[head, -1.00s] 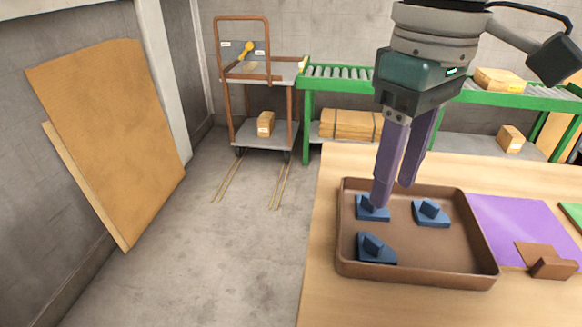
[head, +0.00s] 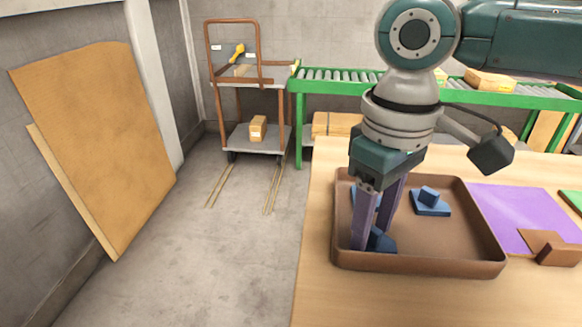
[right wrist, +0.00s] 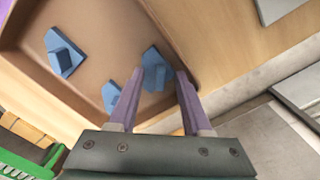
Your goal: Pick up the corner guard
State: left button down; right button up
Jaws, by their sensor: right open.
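Three blue corner guards lie in a brown tray (head: 465,262) on the table. One corner guard (head: 431,203) sits at the tray's right rear. The front-left corner guard (head: 382,242) is partly hidden by my right gripper (head: 374,238); a third is mostly hidden behind its fingers. My right gripper is open and points down into the tray. In the right wrist view, one corner guard (right wrist: 154,66) lies between and beyond the purple fingertips; I cannot tell whether they touch it. The other two corner guards, (right wrist: 64,53) and (right wrist: 111,95), lie to its left. My left gripper is not in view.
A purple mat (head: 505,210) lies right of the tray, with a brown block (head: 558,252) at its front edge. The tray's raised rim surrounds the guards. A green conveyor (head: 330,86) and a cart (head: 255,140) stand behind the table.

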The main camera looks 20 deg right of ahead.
grip_shut()
jog(key=shift+r, duration=0.15)
dwell(0.6)
